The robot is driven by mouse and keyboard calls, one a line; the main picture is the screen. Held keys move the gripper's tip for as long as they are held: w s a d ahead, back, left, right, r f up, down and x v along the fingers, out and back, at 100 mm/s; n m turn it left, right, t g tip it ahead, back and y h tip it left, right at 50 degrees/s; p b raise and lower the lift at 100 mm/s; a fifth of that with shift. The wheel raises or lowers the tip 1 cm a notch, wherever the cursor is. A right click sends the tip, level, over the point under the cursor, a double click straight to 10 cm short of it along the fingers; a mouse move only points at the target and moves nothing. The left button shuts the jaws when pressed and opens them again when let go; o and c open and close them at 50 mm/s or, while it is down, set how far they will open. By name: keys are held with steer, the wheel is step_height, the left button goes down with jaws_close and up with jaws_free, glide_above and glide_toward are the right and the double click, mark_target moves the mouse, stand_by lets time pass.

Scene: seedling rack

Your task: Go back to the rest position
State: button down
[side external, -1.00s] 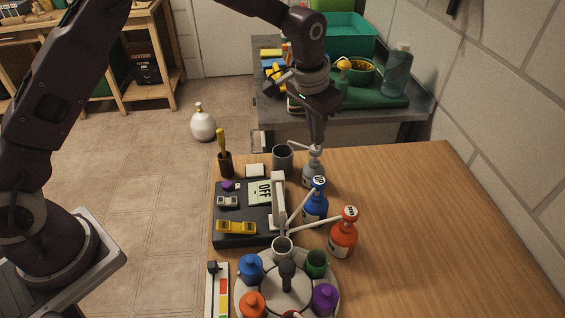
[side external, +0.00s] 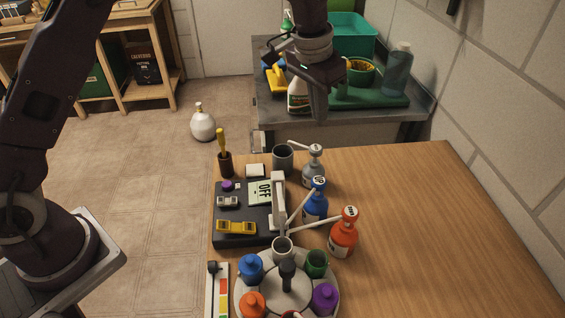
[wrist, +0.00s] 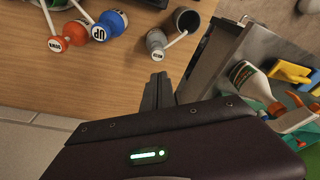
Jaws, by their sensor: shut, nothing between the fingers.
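My gripper (side external: 319,112) is shut and empty. In the side external view it hangs in the air above the far edge of the wooden table, clear of the grey pump bottle (side external: 313,167) below it. In the wrist view the closed fingertips (wrist: 158,80) point toward the table, and the grey bottle (wrist: 156,42) lies beyond them. The blue bottle (side external: 316,204) and red bottle (side external: 343,238) stand in a row nearer the camera.
A dark grey cup (side external: 283,158) stands beside the grey bottle. A black device (side external: 231,238) and a round carousel of coloured pots (side external: 245,300) occupy the table's left side. The table's right side (side external: 430,230) is bare. Behind, a grey bench (side external: 270,108) holds a spray bottle (side external: 297,97).

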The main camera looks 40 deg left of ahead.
steer(key=shift+r, duration=0.1)
steer(key=s+a+r+n+t, duration=0.1)
steer(key=s+a+r, duration=0.2)
steer(key=s+r, duration=0.35)
steer(key=s+a+r+t, duration=0.1)
steer(key=s+a+r, duration=0.3)
steer(key=s+r, duration=0.25)
steer(key=s+a+f+n, duration=0.1)
steer(key=s+a+f, duration=0.1)
steer(key=s, duration=0.9)
steer(key=s+a+f+n+t, duration=0.1)
steer(key=s+a, duration=0.1)
steer(key=s, duration=0.9)
steer(key=shift+a+f+y, duration=0.2)
steer(key=shift+f+y, duration=0.1)
steer(key=shift+f, duration=0.05)
